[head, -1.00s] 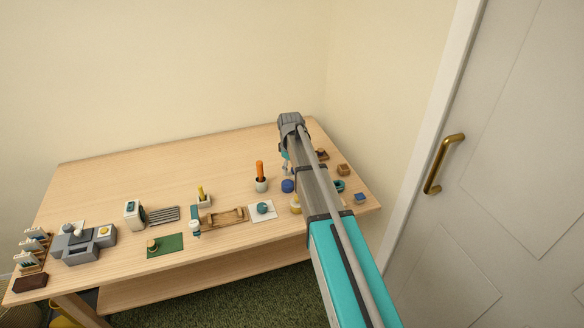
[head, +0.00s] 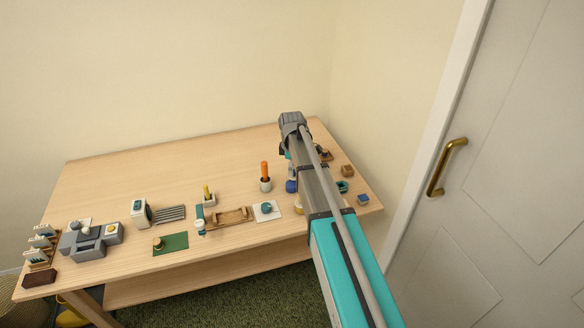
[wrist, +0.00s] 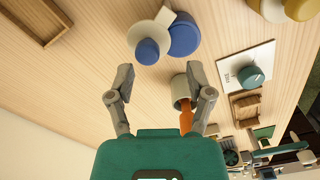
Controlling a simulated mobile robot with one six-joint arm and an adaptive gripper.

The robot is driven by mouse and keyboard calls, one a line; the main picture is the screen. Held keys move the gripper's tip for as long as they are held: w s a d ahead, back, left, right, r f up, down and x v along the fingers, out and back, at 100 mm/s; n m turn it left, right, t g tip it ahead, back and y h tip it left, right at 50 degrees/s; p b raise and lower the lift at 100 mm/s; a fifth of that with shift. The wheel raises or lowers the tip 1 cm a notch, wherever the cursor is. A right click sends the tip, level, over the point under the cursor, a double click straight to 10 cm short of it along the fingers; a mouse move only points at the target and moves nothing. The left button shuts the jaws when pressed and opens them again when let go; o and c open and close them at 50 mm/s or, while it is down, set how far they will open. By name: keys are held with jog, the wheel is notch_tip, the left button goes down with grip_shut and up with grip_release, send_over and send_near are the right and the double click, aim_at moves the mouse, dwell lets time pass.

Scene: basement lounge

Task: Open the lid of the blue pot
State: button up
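The blue pot (wrist: 185,38) stands on the table at the upper middle of the wrist view, ahead of my fingers. A cream disc with a blue knob (wrist: 148,52), which looks like its lid, overlaps its left side; I cannot tell whether it sits on the pot or is swung off. A small cream piece (wrist: 165,15) shows beside them. In the head view the pot (head: 291,186) is a small blue shape partly hidden by my arm. My gripper (wrist: 160,78) is open, fingers apart, with nothing held. It is mostly hidden in the head view.
A cup (wrist: 181,90) with an orange stick stands close by my right finger. A teal-knobbed item on a white card (wrist: 245,65), a wooden tray (wrist: 38,20) and a yellow pot (wrist: 302,8) are around. The table (head: 130,175) is clear at back left; a door (head: 500,180) stands right.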

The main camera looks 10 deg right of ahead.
jog(key=shift+r+p, duration=5.75)
jog(key=shift+r, duration=0.3)
jog(key=s+a+f+m+b, duration=0.1)
jog(key=s+f+m+b, duration=0.1)
jog(key=s+m, duration=0.5)
jog(key=s+a+f+m+b, duration=0.1)
jog(key=s+m, duration=0.6)
jog(key=s, duration=1.2)
jog(key=shift+f+b, duration=0.35)
jog(key=shift+s, duration=0.1)
jog(key=shift+c, duration=0.7)
